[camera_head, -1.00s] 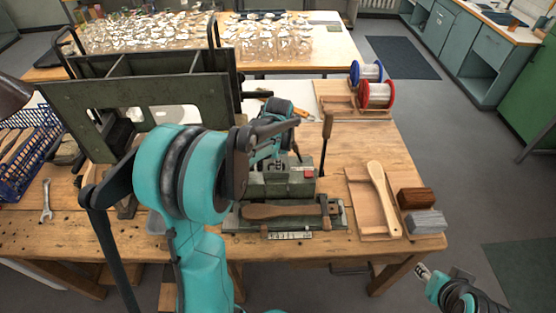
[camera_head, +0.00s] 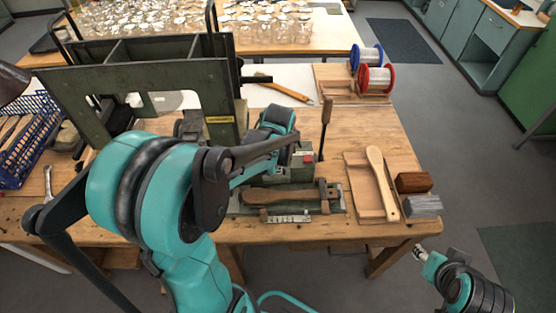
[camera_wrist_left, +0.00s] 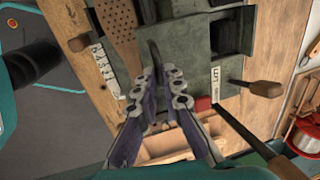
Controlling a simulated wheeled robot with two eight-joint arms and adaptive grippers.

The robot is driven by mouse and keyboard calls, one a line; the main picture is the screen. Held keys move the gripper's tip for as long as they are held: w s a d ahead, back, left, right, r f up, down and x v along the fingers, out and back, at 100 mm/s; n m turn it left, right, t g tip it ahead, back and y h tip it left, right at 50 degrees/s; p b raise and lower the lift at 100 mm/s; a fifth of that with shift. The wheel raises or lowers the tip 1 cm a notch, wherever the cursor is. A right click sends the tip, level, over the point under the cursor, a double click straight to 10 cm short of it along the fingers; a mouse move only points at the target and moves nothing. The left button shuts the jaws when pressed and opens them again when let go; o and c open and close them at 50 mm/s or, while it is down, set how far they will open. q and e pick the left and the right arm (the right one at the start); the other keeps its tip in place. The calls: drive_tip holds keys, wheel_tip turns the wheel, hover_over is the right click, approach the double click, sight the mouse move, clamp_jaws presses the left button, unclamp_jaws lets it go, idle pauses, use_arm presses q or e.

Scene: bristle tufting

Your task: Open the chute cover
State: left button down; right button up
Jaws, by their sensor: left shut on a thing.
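The green-grey tufting machine (camera_head: 300,172) stands on the wooden bench, partly hidden behind my left arm. In the left wrist view its grey-green body (camera_wrist_left: 188,50) fills the upper middle. My left gripper (camera_wrist_left: 158,82) is at the machine, its fingers close on either side of a thin dark curved tab (camera_wrist_left: 154,55). The tab seems to belong to the chute cover, but the cover's outline is not clear. In the head view the left fingertips are hidden by the arm. My right gripper (camera_head: 420,253) is off the bench's front right corner, too small to read.
A wooden brush body (camera_head: 281,196) lies clamped in front of the machine. An upright wooden-handled lever (camera_head: 326,112) is beside it. A tray with a wooden brush (camera_head: 380,180) and two blocks lie to the right. Wire spools (camera_head: 376,78) stand behind; a large green frame (camera_head: 140,90) stands left.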

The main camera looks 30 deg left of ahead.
use_arm(q)
drive_tip(key=c, duration=1.6)
unclamp_jaws()
drive_tip(key=r, duration=0.4)
drive_tip(key=s+r, duration=0.1)
drive_tip(key=r, duration=0.3)
drive_tip(key=s+d+r, duration=0.1)
drive_tip(key=r, duration=0.2)
drive_tip(key=shift+d+r, duration=0.1)
drive_tip(key=shift+r, duration=0.3)
drive_tip(key=shift+d, duration=0.1)
drive_tip(key=s+d+f+n+t, duration=0.1)
drive_tip(key=s+d+n, duration=0.2)
drive_tip(key=n, duration=0.1)
drive_tip(key=s+d+f+n+t+b, duration=0.1)
drive_tip(key=s+d+f+n+t, duration=0.1)
drive_tip(key=s+d+n, duration=0.1)
drive_tip(key=s+d+f+n+t+h, duration=0.1)
drive_tip(key=s+d+n+t, duration=0.1)
drive_tip(key=s+d+n, duration=0.1)
drive_tip(key=shift+f+n, duration=0.15)
drive_tip(key=shift+n, duration=0.75)
